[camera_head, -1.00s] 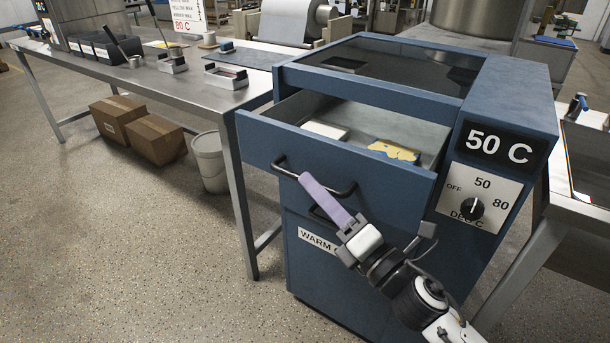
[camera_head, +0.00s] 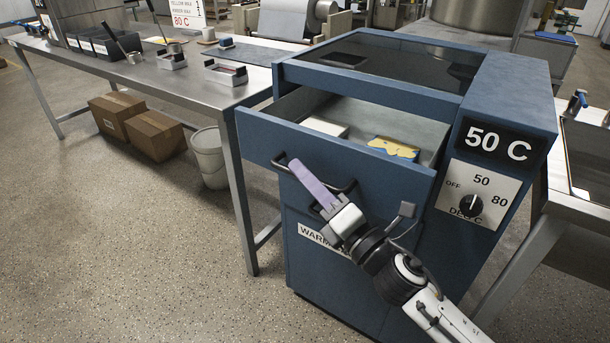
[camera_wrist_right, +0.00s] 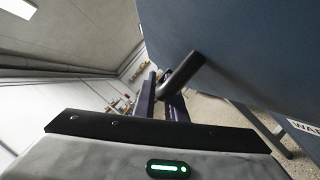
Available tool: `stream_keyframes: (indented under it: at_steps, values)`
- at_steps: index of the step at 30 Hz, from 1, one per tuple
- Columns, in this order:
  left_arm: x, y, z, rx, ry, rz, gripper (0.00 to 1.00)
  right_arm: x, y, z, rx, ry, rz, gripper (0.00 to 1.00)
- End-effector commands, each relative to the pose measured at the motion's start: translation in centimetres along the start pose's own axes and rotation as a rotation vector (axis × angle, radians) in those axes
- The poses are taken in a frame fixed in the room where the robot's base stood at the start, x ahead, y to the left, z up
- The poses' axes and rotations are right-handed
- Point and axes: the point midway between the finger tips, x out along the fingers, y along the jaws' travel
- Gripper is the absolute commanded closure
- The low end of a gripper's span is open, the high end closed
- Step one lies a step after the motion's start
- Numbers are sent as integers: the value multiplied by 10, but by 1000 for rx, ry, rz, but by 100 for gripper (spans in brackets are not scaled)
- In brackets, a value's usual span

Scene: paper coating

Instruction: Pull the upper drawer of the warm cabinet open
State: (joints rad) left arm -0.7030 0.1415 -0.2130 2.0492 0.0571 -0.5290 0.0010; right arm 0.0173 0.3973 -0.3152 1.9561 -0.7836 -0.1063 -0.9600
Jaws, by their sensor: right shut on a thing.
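The blue warm cabinet (camera_head: 330,235) stands right of centre in the head view. Its upper drawer (camera_head: 385,190) is pulled out, with a white block (camera_head: 325,126) and a yellow and blue piece (camera_head: 394,147) inside. A dark bar handle (camera_head: 346,187) crosses the drawer front. My right gripper (camera_head: 296,166) is at the left part of this handle, its purple fingers shut on it. In the right wrist view the handle (camera_wrist_right: 183,73) passes between the fingers. My left gripper is not in view.
A steel table (camera_head: 225,97) with small trays and dark bins runs to the left. Cardboard boxes (camera_head: 153,134) and a white bucket (camera_head: 209,157) stand under it. Another steel table (camera_head: 590,150) is at the right. The floor at front left is clear.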

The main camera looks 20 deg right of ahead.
Motion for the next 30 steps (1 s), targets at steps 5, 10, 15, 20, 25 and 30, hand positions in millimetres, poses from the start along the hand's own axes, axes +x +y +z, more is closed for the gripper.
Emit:
stream_keyframes:
  at_steps: [5, 10, 15, 20, 25, 30]
  values:
    - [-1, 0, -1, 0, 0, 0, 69, -5, 8, -13, 5, 3, 1, 100]
    - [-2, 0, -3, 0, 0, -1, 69, -20, 33, -50, 10, 4, 0, 100]
    - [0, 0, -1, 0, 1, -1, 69, -35, 57, -86, 9, 4, -1, 100]
    - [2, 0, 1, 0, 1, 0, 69, -42, 72, -105, 6, 3, -1, 100]
    - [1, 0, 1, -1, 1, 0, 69, -44, 75, -108, 1, 2, -1, 100]
    - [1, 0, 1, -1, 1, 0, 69, -43, 75, -107, 1, 2, -1, 100]
